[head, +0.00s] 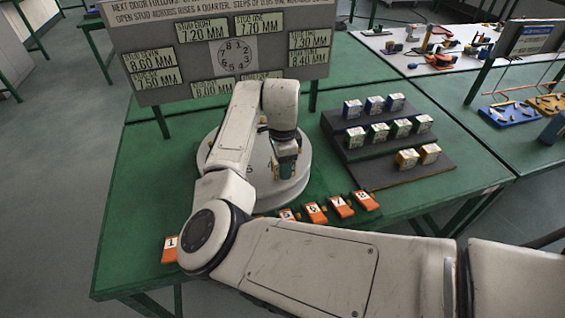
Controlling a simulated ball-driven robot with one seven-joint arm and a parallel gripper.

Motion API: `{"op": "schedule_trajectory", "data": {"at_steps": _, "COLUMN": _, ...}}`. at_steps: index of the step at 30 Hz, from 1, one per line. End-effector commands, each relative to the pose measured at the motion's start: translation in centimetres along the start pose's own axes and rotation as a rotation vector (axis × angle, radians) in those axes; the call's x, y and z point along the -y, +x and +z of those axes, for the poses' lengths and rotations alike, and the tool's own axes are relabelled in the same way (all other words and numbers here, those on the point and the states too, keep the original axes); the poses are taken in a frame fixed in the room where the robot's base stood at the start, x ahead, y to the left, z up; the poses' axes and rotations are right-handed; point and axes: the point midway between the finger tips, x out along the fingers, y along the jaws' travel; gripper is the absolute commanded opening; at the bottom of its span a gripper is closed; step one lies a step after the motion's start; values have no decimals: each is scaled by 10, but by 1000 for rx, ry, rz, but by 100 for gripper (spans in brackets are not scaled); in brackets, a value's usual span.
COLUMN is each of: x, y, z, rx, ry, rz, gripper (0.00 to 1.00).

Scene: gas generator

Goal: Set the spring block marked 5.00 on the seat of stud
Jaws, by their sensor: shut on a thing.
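My gripper (286,172) hangs low over the right part of a round pale base (304,186) on the green table. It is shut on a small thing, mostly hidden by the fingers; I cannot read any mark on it. The studs and their seats are mostly hidden behind my arm, so I cannot tell whether the held thing touches a seat. Spring blocks stand on a dark stepped rack (375,178) to the right: blue-marked blocks (375,105) on top, green-marked (379,132) in the middle, yellow-marked (407,158) at the bottom. Their numbers are too small to read.
A grey board (222,92) with millimetre readings and a numbered dial stands behind the base. Orange number tags (341,206) lie along the front; tag 1 (170,249) is at left. My arm covers the front middle. The table's left side is clear.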

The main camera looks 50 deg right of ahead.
Motion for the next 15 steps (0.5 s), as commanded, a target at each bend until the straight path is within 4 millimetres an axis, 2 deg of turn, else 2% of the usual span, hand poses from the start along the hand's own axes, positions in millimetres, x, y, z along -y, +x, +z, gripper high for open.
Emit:
{"op": "schedule_trajectory", "data": {"at_steps": 11, "x": 0, "y": 8, "z": 0, "rx": -1, "ry": 0, "rz": -1, "gripper": 5}}
{"op": "schedule_trajectory", "data": {"at_steps": 12, "x": 0, "y": 8, "z": 0, "rx": 0, "ry": 0, "rz": 0, "gripper": 49}}
{"op": "schedule_trajectory", "data": {"at_steps": 15, "x": 0, "y": 8, "z": 0, "rx": 0, "ry": 0, "rz": 0, "gripper": 58}}
